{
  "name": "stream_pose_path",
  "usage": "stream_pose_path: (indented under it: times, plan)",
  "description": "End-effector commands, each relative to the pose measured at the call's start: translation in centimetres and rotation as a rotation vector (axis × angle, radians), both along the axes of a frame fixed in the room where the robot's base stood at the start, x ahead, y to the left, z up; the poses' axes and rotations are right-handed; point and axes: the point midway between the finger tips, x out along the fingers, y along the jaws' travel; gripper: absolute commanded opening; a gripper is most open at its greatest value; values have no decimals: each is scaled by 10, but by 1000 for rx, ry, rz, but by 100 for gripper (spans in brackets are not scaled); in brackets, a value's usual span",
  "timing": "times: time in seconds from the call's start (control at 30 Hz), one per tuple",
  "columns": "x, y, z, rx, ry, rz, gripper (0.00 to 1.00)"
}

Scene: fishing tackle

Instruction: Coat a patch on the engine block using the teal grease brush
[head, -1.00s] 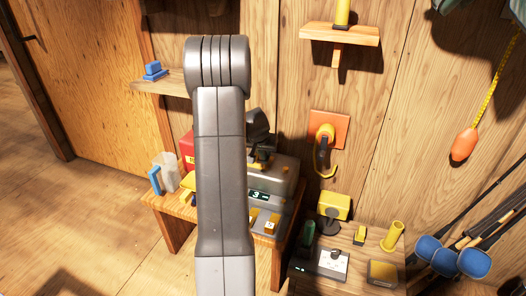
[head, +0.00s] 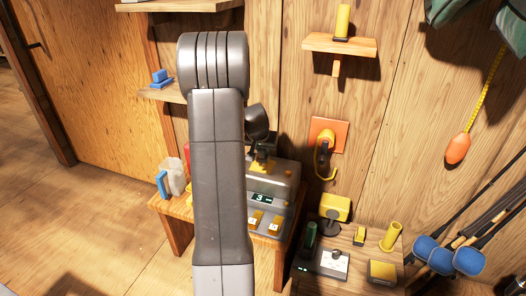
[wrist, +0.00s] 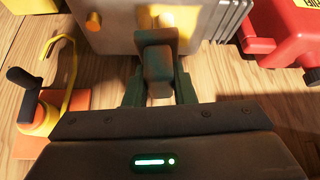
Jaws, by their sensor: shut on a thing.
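The grey engine block (head: 288,178) sits on a low wooden table in the head view, with a lit panel and yellow parts on its front. Its grey body with side fins also fills the top of the wrist view (wrist: 125,40). My gripper (wrist: 157,88) has dark green fingers closed around a dark, teal-tinged block, which I take to be the grease brush (wrist: 157,58). The brush's far end is close to the engine block; I cannot tell whether they touch. In the head view my grey arm hides part of the block, and the bristles cannot be made out.
An orange wall plate (head: 329,127) with a yellow hook is right of the block. A red container (wrist: 285,30) stands beside it in the wrist view. A lower bench (head: 352,240) at right holds yellow items and a dark device. Floor at left is clear.

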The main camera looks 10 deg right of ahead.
Motion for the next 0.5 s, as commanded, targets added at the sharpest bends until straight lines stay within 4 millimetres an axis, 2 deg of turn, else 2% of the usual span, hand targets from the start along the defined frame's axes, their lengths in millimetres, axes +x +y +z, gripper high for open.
stream_pose_path:
  times: [0.03, 0.2, 0.5]
  plan:
    - [0, 0, 8, 0, -1, 1, 5]
    - [-2, 1, 22, 0, -1, 1, 5]
    - [-2, 1, 24, 1, 0, 1, 5]
